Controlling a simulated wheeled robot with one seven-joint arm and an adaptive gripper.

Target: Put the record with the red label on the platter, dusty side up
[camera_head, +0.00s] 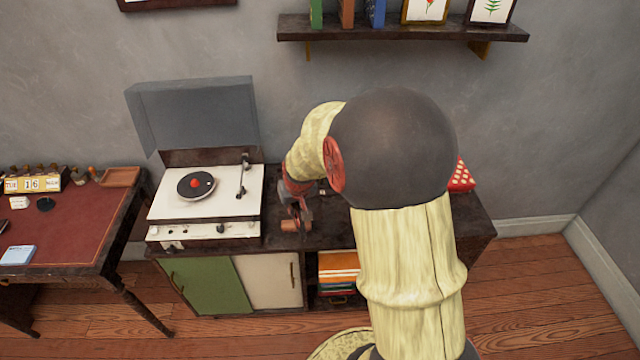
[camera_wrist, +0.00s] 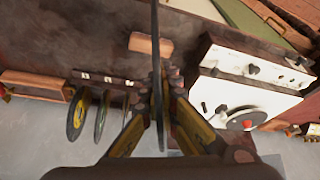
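My gripper (camera_wrist: 165,80) is shut on a thin dark record (camera_wrist: 157,40), seen edge-on in the wrist view. The record's label and faces cannot be made out. In the head view my gripper (camera_head: 298,208) points down just right of the white turntable (camera_head: 165,207); the held record cannot be made out there. The turntable's raised lid (camera_head: 200,113) stands open. Its dark round platter area (camera_head: 196,187) has a red centre and also shows in the wrist view (camera_wrist: 225,117); whether a disc lies on it is unclear. The tonearm (camera_head: 242,178) is at its right side.
A wooden block (camera_wrist: 150,44) lies near the cabinet front. A red dotted box (camera_head: 462,176) is right of my arm. A wall shelf (camera_head: 400,31) hangs above.

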